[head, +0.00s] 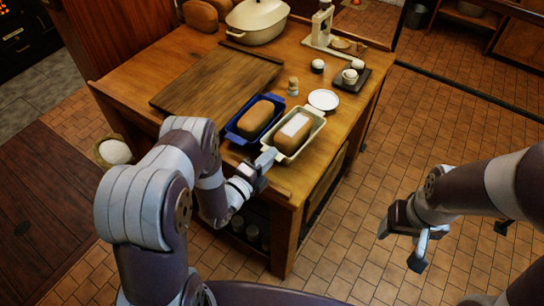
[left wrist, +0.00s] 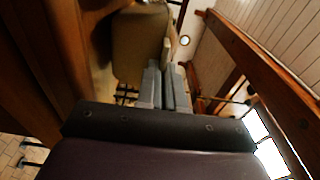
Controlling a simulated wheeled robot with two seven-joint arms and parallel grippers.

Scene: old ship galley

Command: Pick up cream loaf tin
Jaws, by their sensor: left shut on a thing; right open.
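The cream loaf tin (head: 308,144) stands near the front right corner of the wooden table, with a brown loaf (head: 294,130) in it that has a white patch on top. My left gripper (head: 266,160) is at the tin's near end, shut on its rim. In the left wrist view the closed fingers (left wrist: 166,88) reach to a pale edge beside a dull brown shape; the grip itself is hard to make out there. My right gripper (head: 400,247) is open and empty, above the tiled floor right of the table.
A blue loaf tin (head: 236,135) with a loaf stands close left of the cream tin. A white plate (head: 323,99), a small shaker (head: 293,86) and a dark tray (head: 361,84) are behind. A large wooden board (head: 215,85) lies on the left.

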